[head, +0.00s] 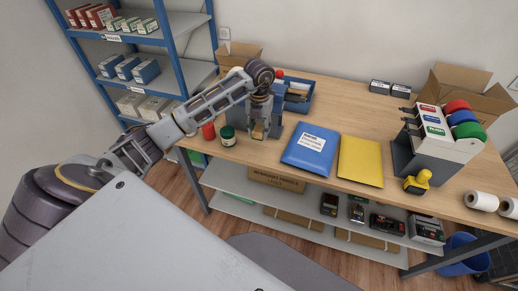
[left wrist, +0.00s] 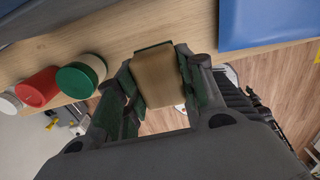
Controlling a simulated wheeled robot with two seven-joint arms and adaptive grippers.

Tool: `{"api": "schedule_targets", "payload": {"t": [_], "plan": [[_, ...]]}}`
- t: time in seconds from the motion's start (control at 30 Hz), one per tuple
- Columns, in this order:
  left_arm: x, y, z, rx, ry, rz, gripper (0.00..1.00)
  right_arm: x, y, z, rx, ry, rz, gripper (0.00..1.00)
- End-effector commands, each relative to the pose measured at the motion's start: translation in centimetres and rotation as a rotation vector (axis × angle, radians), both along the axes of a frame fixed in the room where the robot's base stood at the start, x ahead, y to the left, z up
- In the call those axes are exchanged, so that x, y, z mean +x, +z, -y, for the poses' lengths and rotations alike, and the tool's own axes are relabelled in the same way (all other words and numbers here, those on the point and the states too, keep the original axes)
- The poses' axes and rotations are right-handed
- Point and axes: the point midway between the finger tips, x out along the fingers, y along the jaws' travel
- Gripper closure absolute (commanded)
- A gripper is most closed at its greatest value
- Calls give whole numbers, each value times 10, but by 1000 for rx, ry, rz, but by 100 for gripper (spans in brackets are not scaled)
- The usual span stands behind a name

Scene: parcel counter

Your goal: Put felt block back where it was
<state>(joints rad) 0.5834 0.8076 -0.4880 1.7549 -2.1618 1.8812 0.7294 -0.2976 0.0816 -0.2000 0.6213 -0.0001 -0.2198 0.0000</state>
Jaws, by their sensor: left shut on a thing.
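My left gripper (head: 259,130) is over the front left part of the counter. It is shut on a tan, brown-topped block, the felt block (head: 258,134). In the left wrist view the felt block (left wrist: 160,75) sits between the two green-padded fingers of the left gripper (left wrist: 160,85), at the counter's front edge. I cannot tell whether the block touches the counter. My right gripper is not in view.
A blue tray (head: 300,94) is behind. A tape dispenser rack (head: 435,145) stands further right.

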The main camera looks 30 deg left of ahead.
Motion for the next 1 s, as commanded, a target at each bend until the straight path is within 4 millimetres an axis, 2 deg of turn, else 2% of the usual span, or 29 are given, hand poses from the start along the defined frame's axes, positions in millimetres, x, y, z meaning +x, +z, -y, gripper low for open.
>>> {"api": "schedule_targets", "payload": {"t": [0.4,0.87,1.0], "plan": [[-1,-50,0,-2,0,-3,89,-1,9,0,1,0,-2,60],[0,-57,0,0,0,-1,89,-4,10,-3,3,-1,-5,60],[-1,-66,0,-1,0,-4,89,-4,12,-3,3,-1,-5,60]]}}
